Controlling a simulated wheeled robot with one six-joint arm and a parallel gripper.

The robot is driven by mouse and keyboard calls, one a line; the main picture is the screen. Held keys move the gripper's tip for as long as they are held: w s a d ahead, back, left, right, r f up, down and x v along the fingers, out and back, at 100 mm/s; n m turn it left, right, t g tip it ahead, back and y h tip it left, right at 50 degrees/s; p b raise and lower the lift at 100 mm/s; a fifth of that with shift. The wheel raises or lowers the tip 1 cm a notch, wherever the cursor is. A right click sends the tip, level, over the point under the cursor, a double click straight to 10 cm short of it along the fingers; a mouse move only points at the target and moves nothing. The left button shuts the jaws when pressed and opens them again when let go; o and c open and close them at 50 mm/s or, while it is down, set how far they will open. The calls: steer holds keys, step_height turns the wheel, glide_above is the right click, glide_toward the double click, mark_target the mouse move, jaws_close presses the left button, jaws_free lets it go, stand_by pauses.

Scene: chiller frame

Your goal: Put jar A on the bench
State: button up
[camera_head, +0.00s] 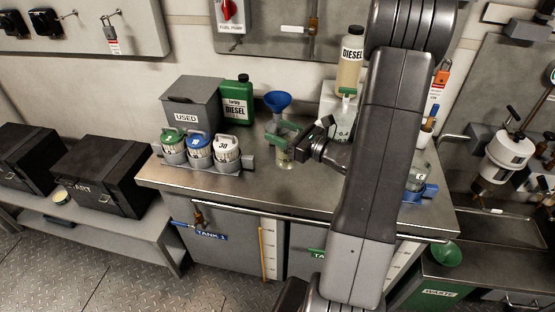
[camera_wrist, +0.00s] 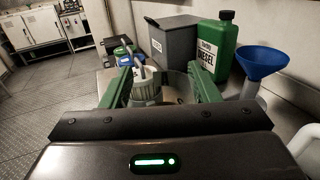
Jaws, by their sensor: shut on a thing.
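My gripper (camera_head: 285,138) is over the steel bench (camera_head: 320,190), with its green fingers around a clear jar (camera_head: 284,160). In the wrist view my gripper (camera_wrist: 160,88) is shut on this jar, whose clear wall shows faintly between the fingers. The jar is upright and its base is at or just above the bench top; I cannot tell whether it touches. No letter on it is readable, so I cannot tell if it is jar A.
Three lidded containers (camera_head: 199,148) stand in a rack left of the jar. Behind are a grey USED box (camera_head: 190,106), a green diesel jug (camera_head: 238,101) and a blue funnel (camera_head: 278,101). A DIESEL bottle (camera_head: 350,62) stands higher up. The bench front is clear.

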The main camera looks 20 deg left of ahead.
mark_target(281, 152)
steer(key=shift+f, duration=3.7)
steer(key=shift+f, duration=0.15)
steer(key=o, duration=1.6)
steer(key=shift+c, duration=0.2)
steer(key=shift+r, duration=0.25)
steer(key=s+d+b, duration=0.1)
steer(key=s+d, duration=0.1)
steer(key=d, duration=1)
steer(key=shift+b, duration=0.35)
steer(key=shift+f, duration=0.1)
